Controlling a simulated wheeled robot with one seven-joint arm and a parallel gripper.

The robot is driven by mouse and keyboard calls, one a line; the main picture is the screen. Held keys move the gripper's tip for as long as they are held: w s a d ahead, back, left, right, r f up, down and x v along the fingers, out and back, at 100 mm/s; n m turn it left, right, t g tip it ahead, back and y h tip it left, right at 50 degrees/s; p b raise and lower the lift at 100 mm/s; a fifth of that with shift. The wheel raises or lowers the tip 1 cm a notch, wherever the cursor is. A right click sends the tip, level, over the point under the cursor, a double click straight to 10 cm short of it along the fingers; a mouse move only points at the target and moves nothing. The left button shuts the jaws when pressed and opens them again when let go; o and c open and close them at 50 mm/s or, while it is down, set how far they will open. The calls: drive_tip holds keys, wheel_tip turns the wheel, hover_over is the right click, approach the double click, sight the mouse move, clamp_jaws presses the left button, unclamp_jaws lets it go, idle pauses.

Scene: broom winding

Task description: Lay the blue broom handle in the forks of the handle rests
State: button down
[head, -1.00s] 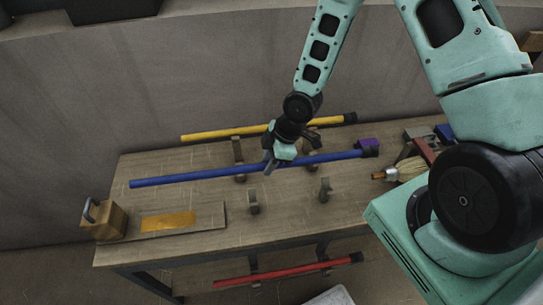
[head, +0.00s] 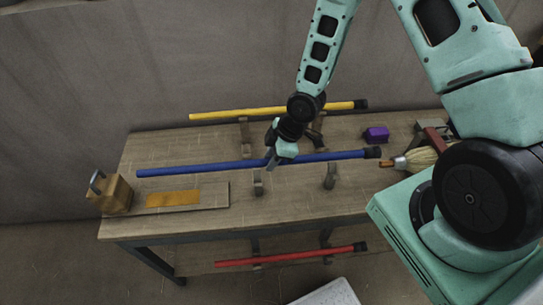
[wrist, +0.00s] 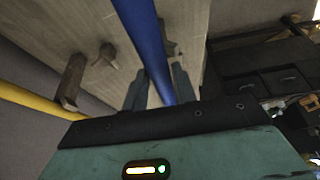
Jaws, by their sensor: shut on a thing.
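My gripper (head: 273,162) is shut on the blue broom handle (head: 200,168) near its middle. In the wrist view the handle (wrist: 145,35) runs between the two fingers (wrist: 160,88). The handle is roughly level, its dark end cap to the right. Two short front rests, the left one (head: 258,184) and the right one (head: 330,177), stand on the bench in front of the handle in the picture. The handle appears above and slightly behind their tops, and I cannot tell whether it touches them. Their fork openings are too small to make out.
A yellow handle (head: 220,115) lies across taller back rests (head: 245,138). A red handle (head: 290,256) is below the bench top (head: 225,222). A purple block (head: 377,134) and a brush (head: 418,158) are at right. A wooden block (head: 110,195) and a board (head: 218,194) are at left.

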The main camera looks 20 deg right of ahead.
wheel_tip(320, 180, down, 7)
drive_tip(key=b, duration=0.5)
drive_tip(key=shift+r, duration=0.2)
idle(0.3)
drive_tip(key=c, duration=1)
unclamp_jaws()
drive_tip(key=shift+c, duration=0.2)
drive_tip(key=p+v, duration=0.2)
drive_tip(key=v, duration=1.5)
drive_tip(key=shift+d+r, duration=0.15)
drive_tip(key=shift+r, duration=0.1)
